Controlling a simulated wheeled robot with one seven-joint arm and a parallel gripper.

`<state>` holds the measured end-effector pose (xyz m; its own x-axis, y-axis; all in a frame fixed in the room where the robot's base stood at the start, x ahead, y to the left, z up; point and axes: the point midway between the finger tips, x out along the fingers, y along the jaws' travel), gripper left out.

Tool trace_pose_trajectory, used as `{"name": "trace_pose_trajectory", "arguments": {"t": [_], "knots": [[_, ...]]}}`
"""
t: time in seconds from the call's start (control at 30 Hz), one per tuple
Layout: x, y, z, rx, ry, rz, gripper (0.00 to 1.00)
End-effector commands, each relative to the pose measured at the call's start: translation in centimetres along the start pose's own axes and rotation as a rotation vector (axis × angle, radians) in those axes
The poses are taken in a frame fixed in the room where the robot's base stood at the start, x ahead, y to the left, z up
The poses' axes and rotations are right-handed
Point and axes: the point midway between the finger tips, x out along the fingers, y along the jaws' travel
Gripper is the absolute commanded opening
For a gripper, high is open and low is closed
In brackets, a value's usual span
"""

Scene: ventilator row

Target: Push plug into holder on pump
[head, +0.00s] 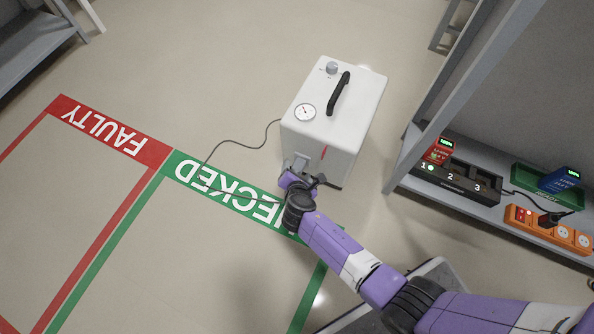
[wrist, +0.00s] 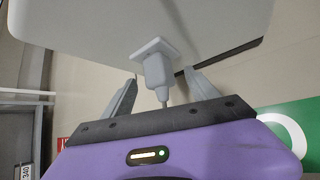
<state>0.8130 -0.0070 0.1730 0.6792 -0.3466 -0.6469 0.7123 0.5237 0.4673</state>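The pump (head: 335,115) is a white box with a black handle and a round gauge, standing on the floor. My gripper (head: 299,172) is low against its near left side. In the wrist view, the pale grey plug (wrist: 156,72) points at the pump's white wall (wrist: 110,35), with its front end at a square grey holder plate (wrist: 152,48). How deep it sits cannot be told. Its grey cord runs back between my gripper's fingers (wrist: 163,88). The fingers are spread, with gaps visible on both sides of the plug. In the head view, my gripper largely hides the plug.
The cord (head: 240,142) loops across the floor left of the pump, over the green CHECKED marking (head: 225,190). A red FAULTY marking (head: 110,130) lies further left. At right, a grey shelf (head: 415,160) holds a numbered black charger (head: 455,182) and an orange power strip (head: 550,230).

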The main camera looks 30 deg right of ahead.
Motion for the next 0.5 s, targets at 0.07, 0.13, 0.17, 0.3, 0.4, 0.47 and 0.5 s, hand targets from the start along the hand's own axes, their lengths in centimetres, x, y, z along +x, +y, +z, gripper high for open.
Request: {"name": "trace_pose_trajectory", "arguments": {"t": [0.07,0.13,0.17,0.3,0.4,0.47,0.5], "knots": [[0.0,0.0,-0.1,-0.001,0.001,0.000,0.68],[-0.2,0.0,-0.1,-0.002,0.001,0.000,0.68],[-0.4,0.0,0.0,-0.002,0.002,0.000,0.68],[-2.1,0.2,0.1,-0.003,0.002,0.002,0.68],[-3.8,0.2,0.2,-0.004,0.002,0.001,0.68],[-4.8,0.2,0.2,-0.002,0.002,0.001,0.68],[-5.4,0.1,0.2,-0.002,0.002,0.000,0.68]]}}
